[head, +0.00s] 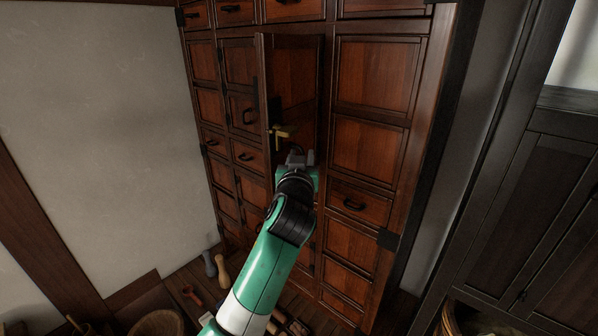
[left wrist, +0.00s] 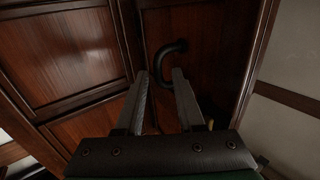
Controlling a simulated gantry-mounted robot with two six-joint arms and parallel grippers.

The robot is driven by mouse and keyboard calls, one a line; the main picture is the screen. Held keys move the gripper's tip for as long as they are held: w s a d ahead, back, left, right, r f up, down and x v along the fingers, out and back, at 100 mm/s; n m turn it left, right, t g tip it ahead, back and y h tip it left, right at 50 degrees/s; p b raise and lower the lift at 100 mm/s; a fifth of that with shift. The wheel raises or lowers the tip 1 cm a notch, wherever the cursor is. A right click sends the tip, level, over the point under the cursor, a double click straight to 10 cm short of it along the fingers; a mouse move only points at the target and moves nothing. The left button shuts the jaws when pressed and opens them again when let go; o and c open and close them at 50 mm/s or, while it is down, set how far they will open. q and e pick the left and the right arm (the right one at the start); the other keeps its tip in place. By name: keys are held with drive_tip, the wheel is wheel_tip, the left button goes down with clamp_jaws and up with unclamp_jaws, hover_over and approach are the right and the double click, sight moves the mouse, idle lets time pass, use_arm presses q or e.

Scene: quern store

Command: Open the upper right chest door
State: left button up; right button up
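The dark red-brown wooden chest (head: 375,75) fills the middle of the head view. One tall upper door (head: 297,70) stands ajar, its left edge out in front of the neighbouring panels. A brass-coloured fitting (head: 284,131) and a dark latch plate show on it. My left gripper (head: 297,153) is at the lower part of this door, its fingers partly hidden by my arm. In the left wrist view, the left gripper (left wrist: 164,95) has its fingers apart, with a curved black handle (left wrist: 167,52) between them; I cannot tell whether they touch it. My right gripper is not in view.
Other doors and drawers with black pulls (head: 353,204) surround this door. A dark cabinet (head: 535,210) stands at the right. Wooden tools (head: 222,268) and a basket (head: 157,323) are on the floor at lower left. A pale wall (head: 110,110) is at the left.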

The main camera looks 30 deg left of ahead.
use_arm(q)
drive_tip(key=v, duration=0.4)
drive_tip(key=shift+s+r+b, duration=0.1)
drive_tip(key=shift+r+b, duration=0.05)
drive_tip(key=shift+b, duration=0.15)
drive_tip(key=p+v, duration=0.6)
drive_tip(key=p, duration=0.2)
drive_tip(key=shift+s+f+p, duration=0.2)
drive_tip(key=shift+p, duration=0.2)
drive_tip(key=shift+d, duration=0.15)
